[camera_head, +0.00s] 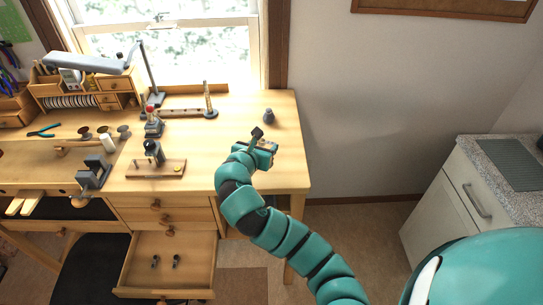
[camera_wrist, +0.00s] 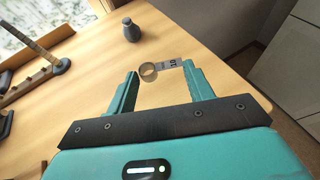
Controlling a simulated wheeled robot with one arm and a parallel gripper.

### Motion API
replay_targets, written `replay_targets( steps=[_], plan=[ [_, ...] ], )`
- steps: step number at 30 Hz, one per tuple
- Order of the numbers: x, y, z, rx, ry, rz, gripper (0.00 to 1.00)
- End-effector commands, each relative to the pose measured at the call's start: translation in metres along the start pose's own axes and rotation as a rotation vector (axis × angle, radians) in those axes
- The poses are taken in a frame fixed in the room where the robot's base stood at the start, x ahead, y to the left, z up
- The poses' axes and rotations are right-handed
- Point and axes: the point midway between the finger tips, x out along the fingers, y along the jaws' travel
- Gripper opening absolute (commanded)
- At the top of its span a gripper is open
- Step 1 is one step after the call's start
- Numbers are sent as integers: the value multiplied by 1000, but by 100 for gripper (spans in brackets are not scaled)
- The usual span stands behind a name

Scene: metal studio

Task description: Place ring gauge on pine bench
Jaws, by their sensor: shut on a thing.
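The ring gauge (camera_wrist: 149,72) is a small metal ring with a flat grey marked tab on its right side. In the wrist view it sits between the two fingertips of my gripper (camera_wrist: 160,76), which is shut on it. The light wooden bench top also fills the middle of the wrist view (camera_wrist: 95,75). I cannot tell whether the ring gauge touches the bench top.
A small dark grey bottle-shaped object (camera_head: 269,116) stands behind my gripper. A wooden stand with a post (camera_head: 190,112) and a gauge on a wooden base (camera_head: 155,165) are to the left. An open drawer (camera_head: 168,265) juts out below. Bare bench surrounds my gripper.

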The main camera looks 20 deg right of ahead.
Motion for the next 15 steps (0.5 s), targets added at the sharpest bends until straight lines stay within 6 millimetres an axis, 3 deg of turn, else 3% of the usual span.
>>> replay_targets(
  steps=[11, 15],
  plan=[
    [30, -21, -23, 0, 1, 1, 31],
    [38, -22, -42, -5, 4, 1, 31]
  ],
)
